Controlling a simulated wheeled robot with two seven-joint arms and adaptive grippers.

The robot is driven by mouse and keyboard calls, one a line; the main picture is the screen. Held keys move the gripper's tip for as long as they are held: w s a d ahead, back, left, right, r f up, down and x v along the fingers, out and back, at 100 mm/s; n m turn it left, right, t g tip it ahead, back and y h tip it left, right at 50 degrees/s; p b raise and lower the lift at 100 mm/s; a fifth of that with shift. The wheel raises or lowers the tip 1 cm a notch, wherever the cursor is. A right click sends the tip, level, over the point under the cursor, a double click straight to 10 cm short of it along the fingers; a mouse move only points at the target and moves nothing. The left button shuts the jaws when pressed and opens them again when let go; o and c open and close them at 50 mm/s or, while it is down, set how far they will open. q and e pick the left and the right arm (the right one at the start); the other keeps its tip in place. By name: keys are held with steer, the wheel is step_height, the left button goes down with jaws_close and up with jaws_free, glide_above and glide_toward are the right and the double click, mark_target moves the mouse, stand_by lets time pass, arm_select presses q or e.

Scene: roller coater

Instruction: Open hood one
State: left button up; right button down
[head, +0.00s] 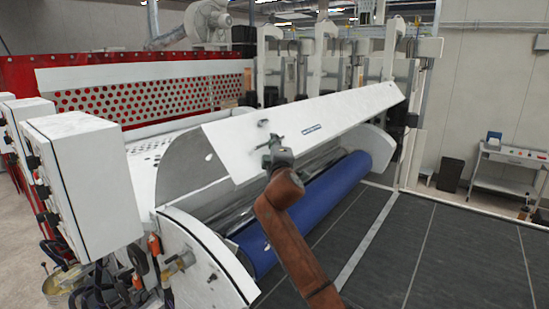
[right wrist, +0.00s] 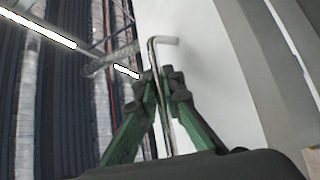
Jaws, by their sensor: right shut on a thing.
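The hood (head: 320,125) is a long white panel over the roller coater, tilted up, with the blue roller (head: 325,205) visible below it. My right gripper (head: 273,143) is at the left part of the hood's front face. In the right wrist view, my right gripper (right wrist: 162,85) has its green fingers shut around a bent metal handle (right wrist: 165,40). The white hood surface (right wrist: 205,70) lies just behind the handle. My left gripper is not in view.
A white control box (head: 85,185) stands at the left, beside the curved white side cover (head: 200,265). A dark flat floor or belt (head: 440,255) spreads out at the right. A perforated red-backed panel (head: 150,98) is behind the machine.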

mark_target(265, 123)
steer(key=shift+n, duration=0.3)
steer(key=r, duration=0.1)
steer(key=w+a+r, duration=0.1)
steer(key=a+r+p, duration=0.1)
steer(key=shift+w+r, duration=0.35)
steer(key=shift+a+g, duration=0.1)
steer(key=shift+g, duration=0.2)
steer(key=c, duration=2.1)
jaws_free()
steer(key=shift+v, duration=6)
steer(key=shift+a, duration=0.1)
